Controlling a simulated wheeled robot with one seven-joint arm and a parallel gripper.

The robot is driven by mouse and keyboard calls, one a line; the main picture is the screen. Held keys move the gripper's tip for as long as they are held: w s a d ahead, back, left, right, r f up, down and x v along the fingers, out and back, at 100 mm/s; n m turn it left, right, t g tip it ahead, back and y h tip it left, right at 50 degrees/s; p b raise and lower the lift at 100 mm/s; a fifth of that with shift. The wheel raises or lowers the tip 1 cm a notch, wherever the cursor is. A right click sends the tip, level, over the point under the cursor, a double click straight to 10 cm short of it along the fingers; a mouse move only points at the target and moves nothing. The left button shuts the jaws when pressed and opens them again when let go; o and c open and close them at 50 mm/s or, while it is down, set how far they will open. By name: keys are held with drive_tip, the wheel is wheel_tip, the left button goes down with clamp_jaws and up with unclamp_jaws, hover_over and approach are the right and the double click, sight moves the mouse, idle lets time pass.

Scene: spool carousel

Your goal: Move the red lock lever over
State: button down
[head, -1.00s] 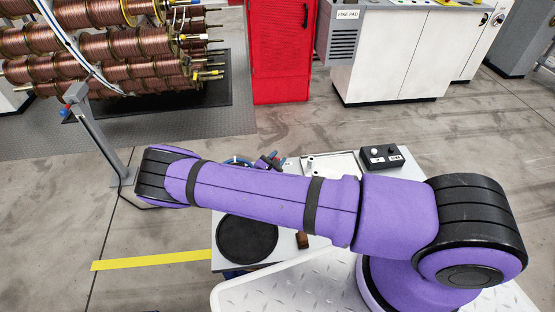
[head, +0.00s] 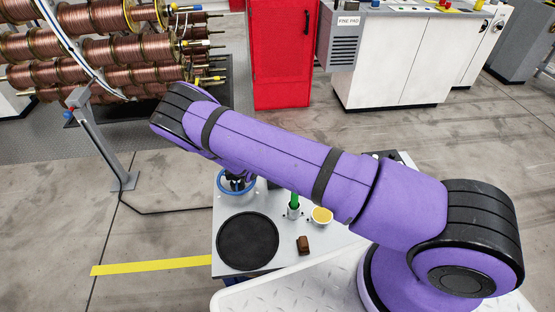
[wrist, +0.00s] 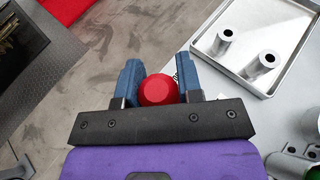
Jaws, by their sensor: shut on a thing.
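In the wrist view my gripper (wrist: 158,68) has its two blue fingers closed around a red round knob (wrist: 158,91). The knob looks like the end of the red lock lever; its shaft and base are hidden below the knob and behind the gripper body. In the head view my own purple arm covers my gripper and the lever, so neither can be made out there.
A tray (wrist: 205,50) with two metal posts lies right of my gripper. In the head view the table holds a round black pad (head: 248,241), a blue ring (head: 222,181), a yellow-filled cup (head: 322,215) and a brown block (head: 304,245). A grey post (head: 103,140) stands left.

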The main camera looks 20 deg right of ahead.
drive_tip(key=shift+w+d+f+n+g+y, duration=0.15)
drive_tip(key=shift+w+n+g+y, duration=0.2)
drive_tip(key=shift+w, duration=0.25)
drive_tip(key=shift+w+d+f+n+g+y, duration=0.1)
drive_tip(key=shift+w+n+g+y, duration=0.15)
drive_tip(key=shift+w+g, duration=0.3)
drive_tip(key=shift+w+d+f+n+g+y, duration=0.1)
drive_tip(key=shift+w+f+n+g+y, duration=0.3)
drive_tip(key=shift+w+g, duration=0.4)
drive_tip(key=shift+w, duration=0.1)
drive_tip(key=c, duration=0.8)
unclamp_jaws()
drive_tip(key=shift+f, duration=0.1)
drive_tip(key=v, duration=1)
drive_tip(key=shift+s+a, duration=0.2)
drive_tip(key=shift+a, duration=0.1)
